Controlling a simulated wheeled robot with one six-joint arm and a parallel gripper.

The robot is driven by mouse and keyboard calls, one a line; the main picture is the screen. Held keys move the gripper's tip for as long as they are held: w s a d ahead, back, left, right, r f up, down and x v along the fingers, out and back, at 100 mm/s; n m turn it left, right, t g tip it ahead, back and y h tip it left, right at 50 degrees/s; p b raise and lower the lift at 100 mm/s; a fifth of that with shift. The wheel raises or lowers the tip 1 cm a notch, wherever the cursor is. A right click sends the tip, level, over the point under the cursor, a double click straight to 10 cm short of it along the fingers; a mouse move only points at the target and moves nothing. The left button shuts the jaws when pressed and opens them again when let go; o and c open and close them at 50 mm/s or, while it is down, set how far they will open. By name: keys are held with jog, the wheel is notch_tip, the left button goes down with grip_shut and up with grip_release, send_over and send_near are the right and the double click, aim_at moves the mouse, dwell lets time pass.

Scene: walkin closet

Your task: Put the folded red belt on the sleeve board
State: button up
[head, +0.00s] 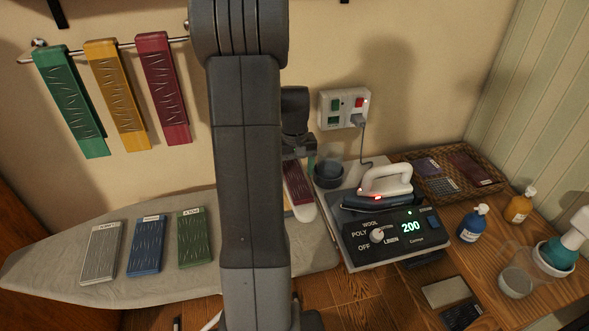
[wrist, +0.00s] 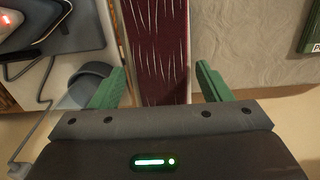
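The folded red belt (head: 298,185), dark red with pale streaks, lies on a narrow pale board that looks like the sleeve board (head: 306,213). My arm hides part of both in the head view. In the wrist view the red belt (wrist: 156,50) runs lengthwise between my fingers, with a thin pale edge along its sides. My gripper (wrist: 160,78) is open, its green fingers on either side of the belt. A gap shows at the right finger; the left finger is close to the belt's edge. In the head view my gripper (head: 305,158) is just above the belt's far end.
Grey (head: 101,252), blue (head: 146,245) and green (head: 195,238) folded pieces lie on the ironing board (head: 60,265). Green, yellow and red pieces hang on the rail above. An iron (head: 384,186) on its station, a dark cup (head: 328,172) and bottles (head: 473,223) stand to the right.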

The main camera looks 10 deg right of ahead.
aim_at(294, 174)
jog(key=shift+r, duration=0.15)
notch_tip(294, 174, up, 12)
jog(key=shift+b, duration=0.35)
